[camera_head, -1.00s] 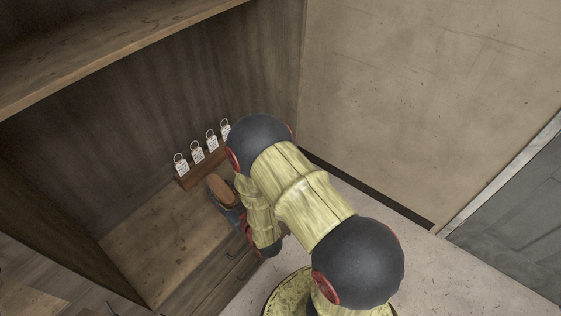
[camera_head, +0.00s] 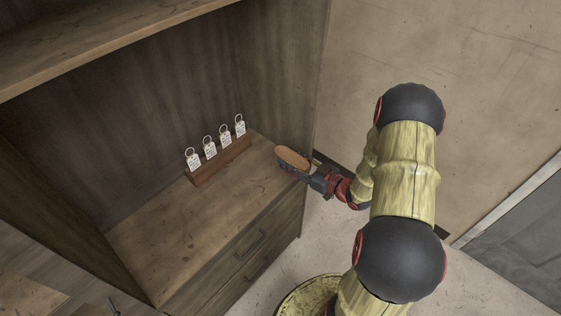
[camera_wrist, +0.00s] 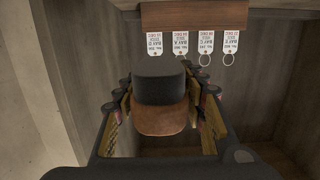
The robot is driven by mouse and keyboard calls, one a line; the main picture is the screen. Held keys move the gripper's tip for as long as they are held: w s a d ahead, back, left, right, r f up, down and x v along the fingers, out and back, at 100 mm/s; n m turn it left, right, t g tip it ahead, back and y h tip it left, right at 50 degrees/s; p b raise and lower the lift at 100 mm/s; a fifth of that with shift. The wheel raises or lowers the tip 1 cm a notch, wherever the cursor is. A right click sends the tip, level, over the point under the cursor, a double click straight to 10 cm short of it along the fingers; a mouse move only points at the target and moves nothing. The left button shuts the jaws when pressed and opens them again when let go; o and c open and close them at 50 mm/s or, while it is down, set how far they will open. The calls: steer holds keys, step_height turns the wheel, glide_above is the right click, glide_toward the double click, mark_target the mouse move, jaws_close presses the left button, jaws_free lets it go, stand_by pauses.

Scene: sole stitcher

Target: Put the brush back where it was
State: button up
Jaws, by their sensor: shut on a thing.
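The brush (camera_head: 292,158) has a brown wooden back and shows at the right end of the cabinet shelf in the head view. In the wrist view the brush (camera_wrist: 160,98) shows a dark part above a brown part, between the fingers. My gripper (camera_head: 306,172) is shut on the brush and holds it near the shelf's right front edge. The fingers also show in the wrist view (camera_wrist: 162,104), on both sides of the brush. The brush's underside is hidden in the head view.
A wooden rack (camera_head: 219,163) with several white tags (camera_head: 210,149) stands at the back of the shelf (camera_head: 190,220). The tags (camera_wrist: 181,43) also show in the wrist view. The shelf in front of and left of the rack is bare. The cabinet's side wall rises behind the gripper.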

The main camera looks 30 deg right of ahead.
mark_target(285, 152)
steer(key=w+f+b, duration=0.1)
steer(key=w+f, duration=0.2)
steer(key=w, duration=0.1)
steer(key=w+d+f+b, duration=0.1)
steer(key=w+f, duration=0.2)
steer(key=w, duration=0.1)
steer(key=w+d+f+b, duration=0.1)
steer(key=w+f+b, duration=0.1)
steer(key=w+f, duration=0.1)
steer(key=shift+w+d, duration=0.15)
steer(key=shift+w, duration=0.55)
steer(key=shift+w+f, duration=0.15)
steer(key=shift+f, duration=0.05)
steer(key=shift+w+f+b, duration=0.15)
steer(key=shift+f+b, duration=0.85)
steer(key=shift+f, duration=0.6)
steer(key=shift+f, duration=0.15)
steer(key=o, duration=1.2)
